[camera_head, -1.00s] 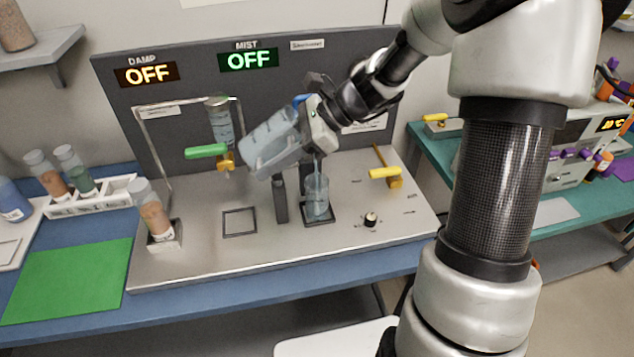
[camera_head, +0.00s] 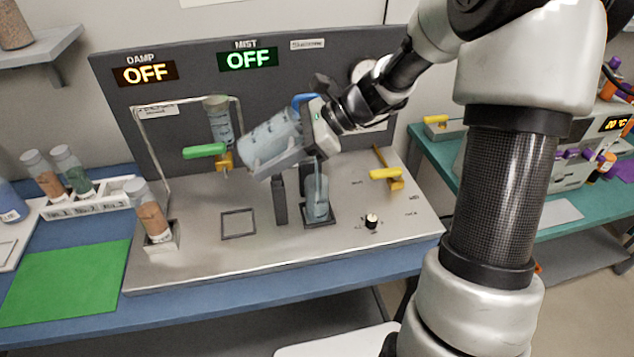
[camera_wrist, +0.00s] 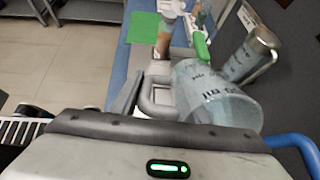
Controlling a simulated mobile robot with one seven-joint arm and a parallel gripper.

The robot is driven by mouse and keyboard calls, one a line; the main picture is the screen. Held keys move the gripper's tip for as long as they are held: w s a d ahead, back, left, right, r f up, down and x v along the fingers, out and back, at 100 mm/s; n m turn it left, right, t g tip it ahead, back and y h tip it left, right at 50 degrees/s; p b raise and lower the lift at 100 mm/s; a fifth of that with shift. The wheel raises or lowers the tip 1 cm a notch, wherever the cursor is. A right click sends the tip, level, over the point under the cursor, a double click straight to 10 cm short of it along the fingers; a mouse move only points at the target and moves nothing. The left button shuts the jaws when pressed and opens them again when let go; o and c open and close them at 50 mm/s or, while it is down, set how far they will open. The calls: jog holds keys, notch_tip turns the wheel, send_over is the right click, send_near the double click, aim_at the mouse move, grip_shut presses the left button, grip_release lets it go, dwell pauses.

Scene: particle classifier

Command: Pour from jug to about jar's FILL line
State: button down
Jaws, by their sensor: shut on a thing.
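My gripper (camera_head: 308,143) is shut on the translucent blue jug (camera_head: 268,140), which it holds tilted above the steel bench unit. The jug also shows in the wrist view (camera_wrist: 215,95), with dark marks on its wall. A thin stream shows below the gripper, running down into the jar (camera_head: 317,198). The jar is a small clear upright vessel in a dark square holder and shows bluish contents most of the way up. I cannot read a FILL line on it. The jug's pouring edge is partly hidden by the gripper.
A dark post (camera_head: 280,200) stands just left of the jar. A green-handled valve (camera_head: 205,151) and a yellow-handled valve (camera_head: 386,174) flank it. A tube of brown grains (camera_head: 150,212) stands at left. The DAMP and MIST displays (camera_head: 248,59) read OFF. An empty square frame (camera_head: 238,223) lies front left.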

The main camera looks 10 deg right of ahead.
jog(key=shift+y+b, duration=0.7)
jog(key=shift+b, duration=0.7)
dwell(1.0)
